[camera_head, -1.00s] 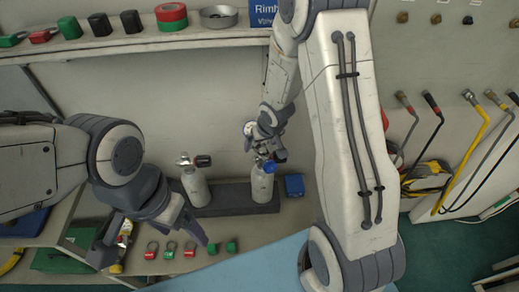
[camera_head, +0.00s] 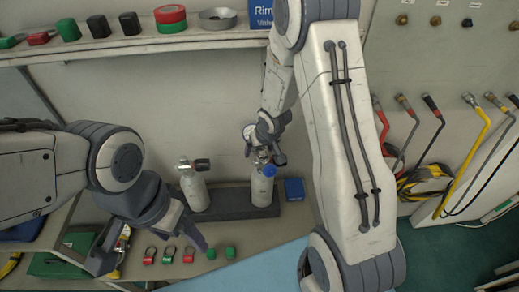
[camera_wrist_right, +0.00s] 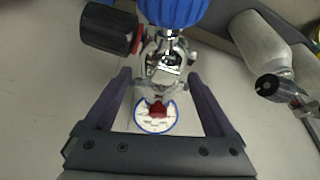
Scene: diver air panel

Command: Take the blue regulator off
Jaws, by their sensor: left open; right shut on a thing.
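The blue regulator (camera_head: 269,171), with a blue knob, chrome body and round gauge, sits at the top of the right-hand pale cylinder (camera_head: 262,190). It also shows in the right wrist view (camera_wrist_right: 172,12). My right gripper (camera_wrist_right: 160,78) is shut on it, with a finger on each side of the chrome body. The joint between regulator and cylinder valve is hidden. A black knob with a red ring (camera_wrist_right: 110,28) sticks out beside the blue knob. My left gripper (camera_head: 150,253) is open and empty, low at the left, above the bench.
A second cylinder (camera_head: 194,190) with its valve stands left of the first in the dark rack (camera_head: 232,201). A blue box (camera_head: 294,189) stands close on the right. Hoses (camera_head: 425,175) hang at the right.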

